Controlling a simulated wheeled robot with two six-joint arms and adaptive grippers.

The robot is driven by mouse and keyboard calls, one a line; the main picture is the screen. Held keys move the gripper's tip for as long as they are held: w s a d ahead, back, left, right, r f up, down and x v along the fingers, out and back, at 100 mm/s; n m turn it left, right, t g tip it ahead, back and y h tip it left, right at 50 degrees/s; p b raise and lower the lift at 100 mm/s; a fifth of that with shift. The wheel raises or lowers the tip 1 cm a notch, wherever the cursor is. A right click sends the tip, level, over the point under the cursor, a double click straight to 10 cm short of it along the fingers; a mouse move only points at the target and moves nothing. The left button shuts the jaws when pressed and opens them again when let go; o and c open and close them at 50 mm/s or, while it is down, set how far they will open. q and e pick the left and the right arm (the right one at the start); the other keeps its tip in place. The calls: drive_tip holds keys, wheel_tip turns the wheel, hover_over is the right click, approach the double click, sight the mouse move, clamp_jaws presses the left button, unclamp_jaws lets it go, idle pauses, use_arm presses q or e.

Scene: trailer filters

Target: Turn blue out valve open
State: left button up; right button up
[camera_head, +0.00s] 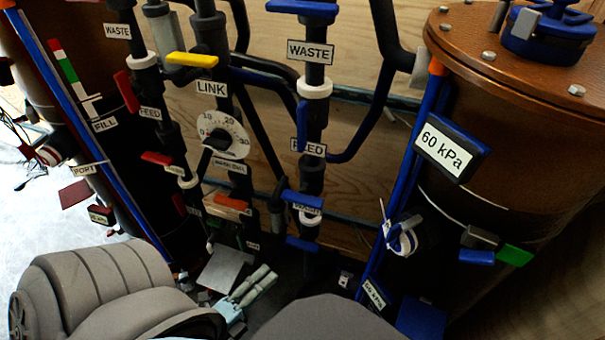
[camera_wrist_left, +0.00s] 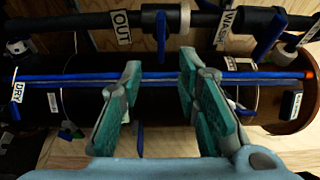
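In the left wrist view, which is turned sideways, a dark pipe runs across the top with an OUT label (camera_wrist_left: 121,27). A blue valve handle (camera_wrist_left: 161,36) stands just right of that label and lies across the pipe's line. My left gripper (camera_wrist_left: 160,63) is open and empty, its teal fingers spread below the handle in the picture, with no visible contact. In the head view my left gripper (camera_head: 266,277) is low at the centre, near the lower pipes. I cannot read an OUT label in the head view. My right gripper is not in view.
A WASTE label (camera_wrist_left: 226,23) and another blue handle (camera_wrist_left: 270,35) are farther right along the pipe. A long blue tube (camera_wrist_left: 250,75) crosses behind the fingers. In the head view, a brown tank (camera_head: 520,130) stands at right and a dial (camera_head: 224,135) sits among the pipes.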

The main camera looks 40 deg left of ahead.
sight(302, 244)
use_arm(q)
drive_tip(key=w, duration=0.4)
drive_tip(key=w+b, duration=0.1)
drive_tip(key=w, duration=0.3)
drive_tip(key=w+b, duration=0.1)
drive_tip(key=w, duration=0.3)
drive_tip(key=shift+w+d, duration=0.2)
drive_tip(key=shift+d, duration=0.15)
drive_tip(key=shift+w, duration=0.3)
drive_tip(key=shift+r, duration=0.1)
drive_tip(key=shift+c, duration=0.2)
drive_tip(key=c, duration=0.7)
clamp_jaws()
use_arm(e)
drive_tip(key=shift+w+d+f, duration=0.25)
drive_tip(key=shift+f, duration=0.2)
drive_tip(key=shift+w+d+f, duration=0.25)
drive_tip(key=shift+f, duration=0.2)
